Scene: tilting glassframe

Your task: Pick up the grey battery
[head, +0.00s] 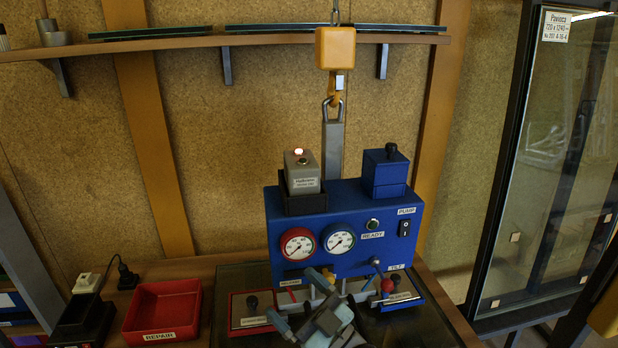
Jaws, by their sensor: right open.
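The grey battery (302,167) stands upright in a black holder (303,204) on top of the blue control box (347,240), at its left end. It carries a small label, and a light glows on its top. My right gripper (301,303) is low in front of the blue box, below and apart from the battery. Its jaws are open, and I see nothing between them. It hides part of the box's lower front. My left gripper does not show.
A blue block with a black knob (385,173) stands on the box's right end. A yellow hoist body (335,48) hangs above. A red tray (163,308) and a black unit (83,318) are at left. A shelf (180,42) crosses the wall; a glass frame (545,160) stands right.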

